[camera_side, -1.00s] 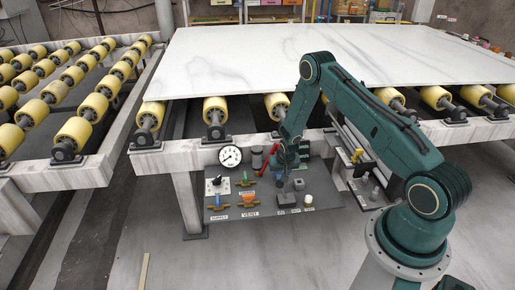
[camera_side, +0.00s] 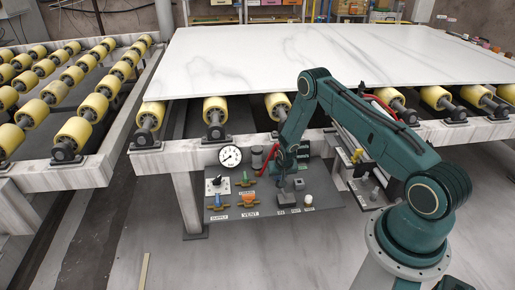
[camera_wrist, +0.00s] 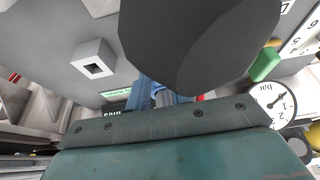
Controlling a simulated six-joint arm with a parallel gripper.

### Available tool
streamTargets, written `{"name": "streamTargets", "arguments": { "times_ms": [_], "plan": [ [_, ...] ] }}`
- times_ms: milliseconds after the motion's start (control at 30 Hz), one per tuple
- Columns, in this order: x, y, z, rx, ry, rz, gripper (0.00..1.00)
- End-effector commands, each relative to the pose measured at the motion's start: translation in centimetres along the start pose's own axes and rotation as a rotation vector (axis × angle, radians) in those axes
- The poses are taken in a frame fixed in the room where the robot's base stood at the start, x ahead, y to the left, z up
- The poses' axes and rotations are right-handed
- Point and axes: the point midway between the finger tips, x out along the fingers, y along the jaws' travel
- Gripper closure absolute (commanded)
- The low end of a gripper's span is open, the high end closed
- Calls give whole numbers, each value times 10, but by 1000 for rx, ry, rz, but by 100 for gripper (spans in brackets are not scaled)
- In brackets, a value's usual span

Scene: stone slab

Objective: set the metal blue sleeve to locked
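The blue sleeve (camera_wrist: 158,95) shows only in part in the wrist view, as a blue piece between a large dark rounded body and the green body of my gripper. In the side view it is mostly hidden by my gripper. My gripper (camera_side: 281,184) points down at the panel (camera_side: 222,199), right of the gauge and by the grey blocks. Its fingertips are too small and covered to tell open from shut, and I cannot tell whether it touches the sleeve. The sleeve's setting cannot be read.
The gauge (camera_side: 230,156) stands at the panel's back, also in the wrist view (camera_wrist: 273,103). A blue valve handle (camera_side: 218,202), an orange handle (camera_side: 248,199) and a white knob (camera_side: 308,200) sit nearby. The white slab (camera_side: 290,55) overhangs behind, on yellow rollers.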

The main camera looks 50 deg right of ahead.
Motion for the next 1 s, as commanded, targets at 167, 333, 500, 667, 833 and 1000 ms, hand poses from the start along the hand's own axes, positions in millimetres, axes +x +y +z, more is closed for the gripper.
{"name": "streamTargets", "arguments": {
  "times_ms": [167, 333, 500, 667, 833, 1000],
  "plan": [
    [0, 0, 0, 0, 0, 0, 100],
    [-3, 0, -2, 0, 1, -1, 100],
    [-16, 0, -8, 0, 2, -1, 100],
    [-24, 0, -10, 0, 1, -1, 100],
    [-25, 0, -11, 0, 1, 0, 100],
    [-26, 0, -12, 0, 2, 0, 63]
  ]
}}
